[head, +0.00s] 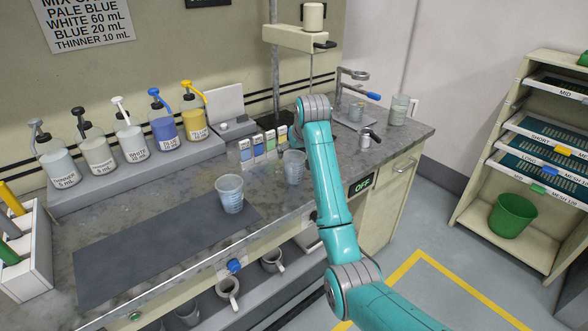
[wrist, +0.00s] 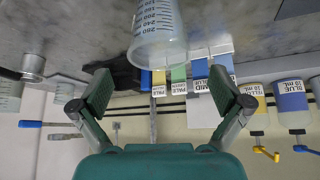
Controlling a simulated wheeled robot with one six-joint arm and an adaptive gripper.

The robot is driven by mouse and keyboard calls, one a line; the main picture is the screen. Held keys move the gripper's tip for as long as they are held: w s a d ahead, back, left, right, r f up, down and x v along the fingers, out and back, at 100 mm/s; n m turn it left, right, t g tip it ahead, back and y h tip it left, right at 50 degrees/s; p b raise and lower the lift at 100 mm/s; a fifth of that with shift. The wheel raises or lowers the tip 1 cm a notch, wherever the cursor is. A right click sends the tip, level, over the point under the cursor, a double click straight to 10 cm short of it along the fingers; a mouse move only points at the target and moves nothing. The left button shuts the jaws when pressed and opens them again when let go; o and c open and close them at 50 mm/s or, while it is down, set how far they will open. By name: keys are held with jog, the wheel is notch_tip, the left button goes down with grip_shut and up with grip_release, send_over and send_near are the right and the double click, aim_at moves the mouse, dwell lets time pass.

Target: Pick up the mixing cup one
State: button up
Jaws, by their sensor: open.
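Two clear graduated cups stand on the bench in the head view, and I see no label telling which is mixing cup one. One cup (head: 230,194) stands on the dark mat's edge. The other cup (head: 294,168) stands farther right, beside my arm and near the colour cards. A graduated cup (wrist: 157,35) also shows close up in the wrist view, upside down in the picture, seemingly the one by the cards. My gripper (wrist: 163,92) is open and empty, its fingers spread to either side below that cup in the picture. In the head view my arm hides the gripper.
Pump bottles (head: 130,138) line a raised shelf at the back left. Colour cards (head: 258,147) stand behind the cups. A small metal can (head: 365,138) and a glass beaker (head: 398,110) are at right. The dark mat (head: 140,255) is mostly clear.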

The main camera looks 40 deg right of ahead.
aim_at(295, 158)
jog(key=shift+x, duration=2.75)
jog(key=c, duration=1.1)
